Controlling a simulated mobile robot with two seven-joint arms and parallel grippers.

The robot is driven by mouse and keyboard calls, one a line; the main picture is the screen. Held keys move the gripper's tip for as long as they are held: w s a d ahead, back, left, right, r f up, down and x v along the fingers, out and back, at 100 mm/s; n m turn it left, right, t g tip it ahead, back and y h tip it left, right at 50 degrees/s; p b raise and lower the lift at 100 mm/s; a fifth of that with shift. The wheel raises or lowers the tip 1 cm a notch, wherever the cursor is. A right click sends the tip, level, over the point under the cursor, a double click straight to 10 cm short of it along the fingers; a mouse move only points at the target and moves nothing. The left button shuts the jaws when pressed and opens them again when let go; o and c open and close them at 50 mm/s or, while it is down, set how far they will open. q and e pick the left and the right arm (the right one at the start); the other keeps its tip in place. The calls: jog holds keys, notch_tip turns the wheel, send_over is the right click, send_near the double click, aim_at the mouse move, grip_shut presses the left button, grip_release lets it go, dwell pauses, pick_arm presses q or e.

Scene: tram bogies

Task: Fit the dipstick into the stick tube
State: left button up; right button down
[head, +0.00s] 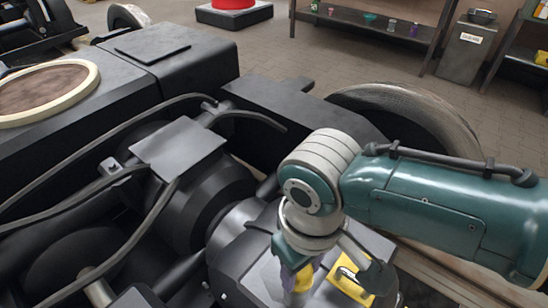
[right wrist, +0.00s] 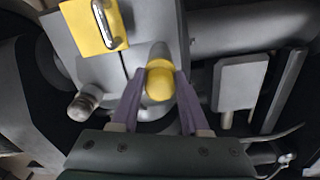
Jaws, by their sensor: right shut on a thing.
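My right gripper (head: 296,282) is low over the dark bogie housing, in the lower middle of the head view. In the right wrist view its purple fingers (right wrist: 160,84) are shut on the dipstick's yellow, rounded head (right wrist: 160,82). In the head view, a small yellow patch of the dipstick (head: 303,279) shows at the fingers. The dipstick's rod is hidden below its head and by the gripper. I cannot make out the stick tube for certain, nor whether the dipstick is in it. My left gripper is not in view.
A yellow plate with a metal handle (right wrist: 95,25) lies close beside the gripper; it also shows in the head view (head: 350,279). A silver knob (right wrist: 84,103) stands nearby. Black hoses (head: 95,150) cross the bogie at left. A wheel (head: 410,115) stands behind my right arm.

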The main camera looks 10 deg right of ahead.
jog(key=shift+c, duration=1.6)
grip_release()
jog(key=shift+f, duration=0.1)
notch_tip(320, 180, up, 9)
jog(key=p, duration=0.5)
jog(key=shift+r, duration=0.5)
